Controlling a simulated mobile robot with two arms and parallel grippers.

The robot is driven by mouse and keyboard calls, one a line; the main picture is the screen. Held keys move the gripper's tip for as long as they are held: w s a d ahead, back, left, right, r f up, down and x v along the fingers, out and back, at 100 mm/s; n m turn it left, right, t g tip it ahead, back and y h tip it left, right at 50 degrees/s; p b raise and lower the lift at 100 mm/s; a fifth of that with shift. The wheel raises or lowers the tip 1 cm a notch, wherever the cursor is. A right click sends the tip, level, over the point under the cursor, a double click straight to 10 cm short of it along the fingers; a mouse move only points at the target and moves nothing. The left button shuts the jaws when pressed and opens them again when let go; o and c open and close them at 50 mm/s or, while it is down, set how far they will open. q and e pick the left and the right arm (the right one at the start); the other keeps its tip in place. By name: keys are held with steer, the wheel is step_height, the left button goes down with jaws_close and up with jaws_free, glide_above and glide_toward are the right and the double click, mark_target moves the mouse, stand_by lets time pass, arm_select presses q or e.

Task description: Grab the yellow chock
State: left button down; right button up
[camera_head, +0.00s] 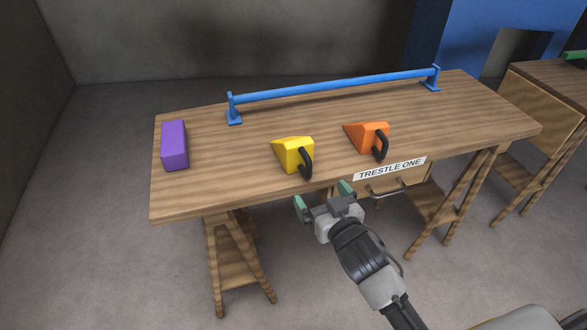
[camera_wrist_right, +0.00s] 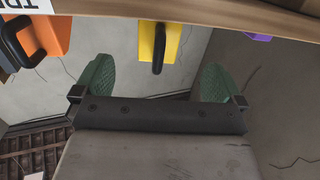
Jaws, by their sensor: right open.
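The yellow chock (camera_head: 293,153) is a wedge with a black loop handle on its front end. It sits near the front edge of the wooden trestle table (camera_head: 220,194), left of the orange chock. My right gripper (camera_head: 322,196) is open and empty, in front of the table edge and apart from the chock. In the right wrist view the yellow chock (camera_wrist_right: 167,39) and its black handle lie ahead, between the two green fingertips (camera_wrist_right: 157,82) and beyond them. My left gripper is not in view.
An orange chock (camera_head: 370,138) with a black handle stands to the right. A purple block (camera_head: 174,146) is at the left end. A blue rail (camera_head: 335,86) runs along the back. A drawer handle (camera_head: 387,189) and a "TRESTLE ONE" label (camera_head: 390,169) are on the front.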

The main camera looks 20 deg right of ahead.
mark_target(310, 167)
steer(key=shift+t, duration=0.5)
steer(key=w+r, duration=0.2)
steer(key=w, duration=0.1)
steer(key=w+r, duration=0.1)
steer(key=shift+w+a+r, duration=0.1)
steer(key=shift+w+a, duration=0.2)
steer(key=shift+a, duration=0.1)
steer(key=shift+w+r, duration=0.1)
steer(key=shift+w, duration=0.4)
steer(key=w, duration=0.4)
steer(key=shift+w+a, duration=0.25)
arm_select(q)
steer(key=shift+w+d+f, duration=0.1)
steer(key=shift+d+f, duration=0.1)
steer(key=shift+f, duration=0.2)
arm_select(e)
steer(key=shift+r, duration=0.1)
steer(key=shift+c, duration=0.2)
steer(key=c, duration=1.2)
steer(key=shift+r, duration=0.1)
